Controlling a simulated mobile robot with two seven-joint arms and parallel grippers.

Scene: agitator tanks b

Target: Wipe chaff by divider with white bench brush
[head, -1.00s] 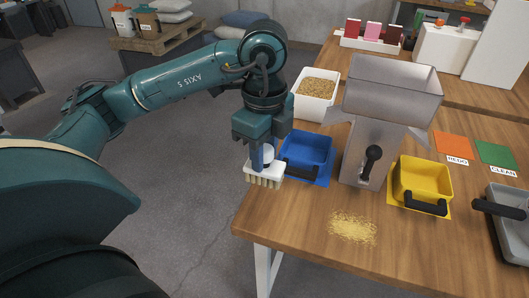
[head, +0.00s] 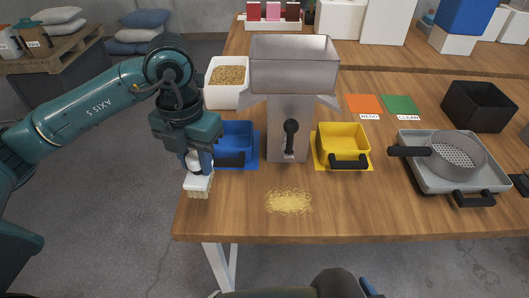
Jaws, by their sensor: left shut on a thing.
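The white bench brush (head: 198,182) is held in my left gripper (head: 197,162), which is shut on it. Its pale bristles point down at the table's left front edge; whether they touch the wood I cannot tell. The chaff (head: 289,201) is a flat, pale yellow patch on the wood, right of the brush and apart from it. It lies in front of the grey metal divider (head: 290,110), a hopper-topped box with a black handle. My right gripper is not in view.
A blue bin (head: 236,137) stands left of the divider and a yellow bin (head: 343,138) right of it. A white grain tub (head: 225,76) is behind. A grey tray (head: 416,179) with a sieve (head: 457,154) is at right. Wood beside the chaff is clear.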

